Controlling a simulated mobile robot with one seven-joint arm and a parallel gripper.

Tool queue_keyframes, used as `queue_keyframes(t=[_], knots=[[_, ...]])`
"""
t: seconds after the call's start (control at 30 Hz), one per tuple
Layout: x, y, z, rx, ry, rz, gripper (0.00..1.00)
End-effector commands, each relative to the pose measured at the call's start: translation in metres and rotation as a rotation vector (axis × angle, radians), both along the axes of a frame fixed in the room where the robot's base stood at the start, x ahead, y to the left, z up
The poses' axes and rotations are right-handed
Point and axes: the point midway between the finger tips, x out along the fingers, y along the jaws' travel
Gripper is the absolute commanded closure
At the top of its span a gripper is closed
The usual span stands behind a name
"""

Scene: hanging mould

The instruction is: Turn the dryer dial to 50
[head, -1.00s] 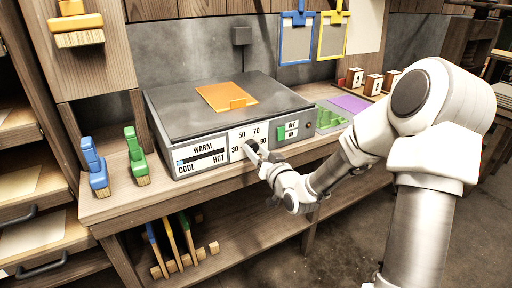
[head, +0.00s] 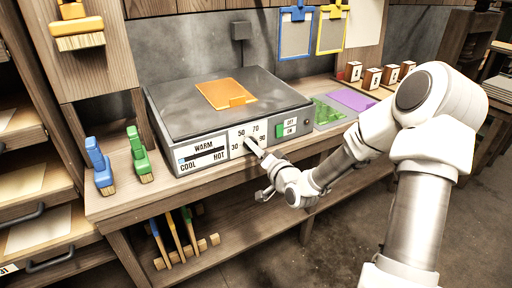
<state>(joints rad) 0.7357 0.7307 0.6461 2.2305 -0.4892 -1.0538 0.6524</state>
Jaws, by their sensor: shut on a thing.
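The dryer (head: 205,128) is a grey box on the workbench with a pale front panel. Its dial (head: 248,142) sits on that panel among the printed numbers 30, 50, 70 and 90. My gripper (head: 254,149) reaches in from the right and is shut on the dial. The fingers cover most of the dial, so I cannot tell exactly which number it points to. To its left is a WARM scale (head: 203,153) marked COOL and HOT, with blue at its left end. To its right is a green switch (head: 280,131).
An orange sheet (head: 228,94) lies on the dryer's top. Blue (head: 98,165) and green (head: 138,155) brushes stand left of it. A green mould (head: 327,111), a purple sheet (head: 353,99) and several small boxes (head: 372,78) are on the right. Wooden-handled tools (head: 172,238) rest below.

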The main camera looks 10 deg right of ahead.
Motion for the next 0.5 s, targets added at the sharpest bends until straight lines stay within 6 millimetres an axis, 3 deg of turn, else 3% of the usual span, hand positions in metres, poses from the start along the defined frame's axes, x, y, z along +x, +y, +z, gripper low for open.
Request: queue_keyframes(t=[0.33, 0.37, 0.5], knots=[[-0.0005, 0.0004, -0.0012, 0.002, 0.003, 0.001, 1.0], [-0.0005, 0.0004, -0.0012, 0.002, 0.003, 0.001, 0.49], [-0.0004, 0.0004, -0.001, 0.001, 0.003, 0.001, 0.24]])
